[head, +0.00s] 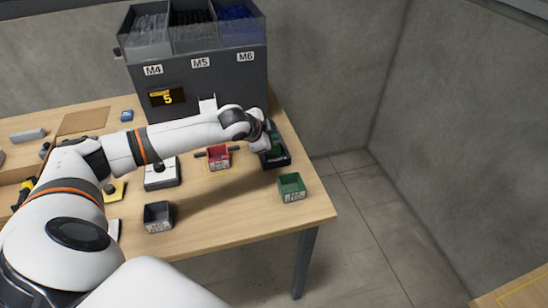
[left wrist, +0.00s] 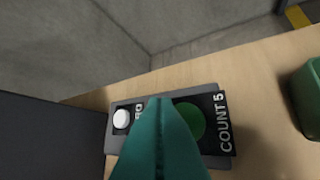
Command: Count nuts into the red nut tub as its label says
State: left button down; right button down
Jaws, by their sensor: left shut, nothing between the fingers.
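The red nut tub (head: 218,158) sits on the table below the feeder; its label is too small to read and its inside is not clear. My left gripper (head: 273,150) is shut and empty over a dark button box (head: 285,160) at the table's right side. In the left wrist view its teal fingers (left wrist: 160,102) point at the box, partly in front of a green button (left wrist: 190,121) marked COUNT 5. I cannot tell whether they touch it. A white button (left wrist: 121,119) is at the box's left end. The feeder display (head: 168,97) shows 5.
The grey feeder (head: 190,78) has M4, M5 and M6 hoppers. A green tub (head: 291,187) stands near the right table edge, a dark grey tub (head: 158,217) at the front. A white box (head: 162,176) with a dark knob lies left of the red tub.

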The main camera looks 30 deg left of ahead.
aim_at(276, 147)
pick_arm(q)
notch_tip(276, 147, down, 2)
jog(key=shift+f, duration=0.1)
jog(key=shift+f, duration=0.2)
dwell(1.9)
jog(key=shift+f, duration=0.2)
jog(key=shift+f, duration=0.55)
dwell(0.6)
jog(key=shift+r, duration=0.1)
jog(key=shift+r+p, duration=0.8)
jog(key=shift+p, duration=0.25)
